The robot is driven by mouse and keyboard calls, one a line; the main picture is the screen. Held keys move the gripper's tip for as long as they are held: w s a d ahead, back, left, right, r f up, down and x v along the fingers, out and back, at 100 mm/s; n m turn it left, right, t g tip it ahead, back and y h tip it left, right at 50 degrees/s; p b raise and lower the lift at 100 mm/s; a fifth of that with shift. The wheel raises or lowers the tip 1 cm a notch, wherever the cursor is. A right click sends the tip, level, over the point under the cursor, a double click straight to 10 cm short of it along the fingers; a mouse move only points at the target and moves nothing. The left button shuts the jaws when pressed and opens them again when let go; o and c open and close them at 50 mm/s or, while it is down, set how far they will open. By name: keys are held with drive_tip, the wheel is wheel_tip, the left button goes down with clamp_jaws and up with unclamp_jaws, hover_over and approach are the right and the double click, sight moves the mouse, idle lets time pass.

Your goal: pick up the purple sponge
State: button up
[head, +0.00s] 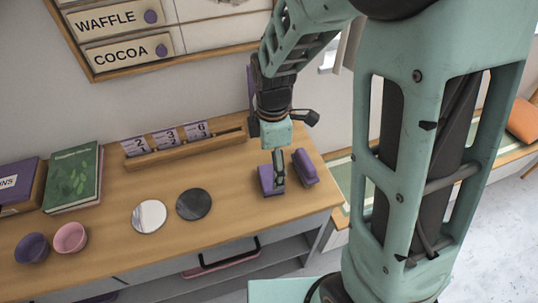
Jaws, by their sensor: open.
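Two purple blocks are near the right end of the wooden counter. The left purple block (266,181) is right by my gripper, and the right purple block (305,167) lies a little to its right, tilted in the picture. I cannot tell for sure which one is the purple sponge. My gripper (279,172) points down, open. A pale green finger overlaps the left block in the picture and hides part of it. Whether it touches the block cannot be told.
A dark disc (194,204) and a mirror-like disc (149,216) lie left of my gripper. A wooden rack with number cards (168,139) stands behind. A purple bowl (32,248), a pink bowl (70,237) and a green book (73,177) are farther left. The counter's right edge is close.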

sight(271, 176)
drive_tip(key=shift+w+a+f, duration=0.1)
drive_tip(key=shift+f, duration=3.25)
drive_tip(key=c, duration=1.1)
drive_tip(key=shift+o, duration=0.2)
drive_tip(key=shift+p, duration=0.3)
drive_tip(key=shift+r+p, duration=0.6)
drive_tip(key=shift+r, duration=0.3)
drive_tip(key=s+r+p, duration=0.1)
drive_tip(key=r+p, duration=0.1)
drive_tip(key=s+a+r+p, duration=0.1)
drive_tip(key=s+r+p, duration=0.1)
drive_tip(key=r, duration=0.1)
drive_tip(key=s+r+p, duration=0.1)
drive_tip(key=r, duration=0.1)
drive_tip(key=shift+s+a+r+p, duration=0.2)
drive_tip(key=shift+a+r+p, duration=0.1)
drive_tip(key=shift+r+p, duration=0.1)
drive_tip(key=s+a+r+p, duration=0.1)
drive_tip(key=s+a+r, duration=0.2)
drive_tip(key=s, duration=0.6)
drive_tip(key=shift+r, duration=0.2)
drive_tip(key=shift+w, duration=0.1)
